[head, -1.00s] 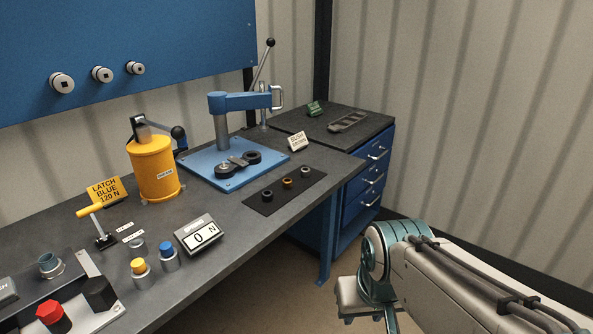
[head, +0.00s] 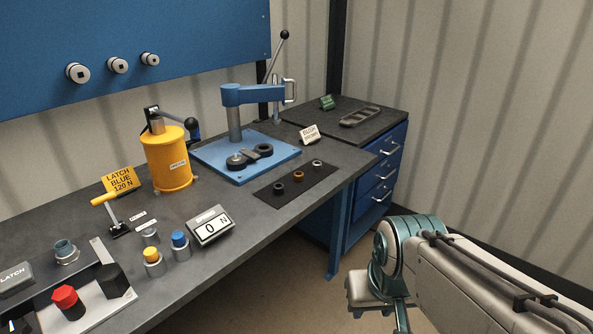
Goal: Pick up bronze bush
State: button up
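The bronze bush (head: 298,175) is a small orange-brown ring. It sits in the middle of a row of three small rings on a black mat (head: 263,197) near the bench's front edge. A dark ring (head: 279,188) lies to its left and a greyer ring (head: 317,164) to its right. My gripper (head: 380,308) is at the lower right, off the bench and well apart from the bush. It is partly cut off and its fingers do not show clearly.
A blue press (head: 238,120) stands behind the mat, with a small label sign (head: 309,135) beside it. A yellow cylinder (head: 168,163) and a display box (head: 210,227) stand left of the mat. A blue drawer cabinet (head: 378,175) is at the right. Open floor lies before the bench.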

aim_at(298, 175)
jog(key=z, duration=0.6)
jog(key=i, duration=1.45)
jog(key=u, duration=0.9)
jog(key=i, duration=0.55)
jog(key=u, duration=0.6)
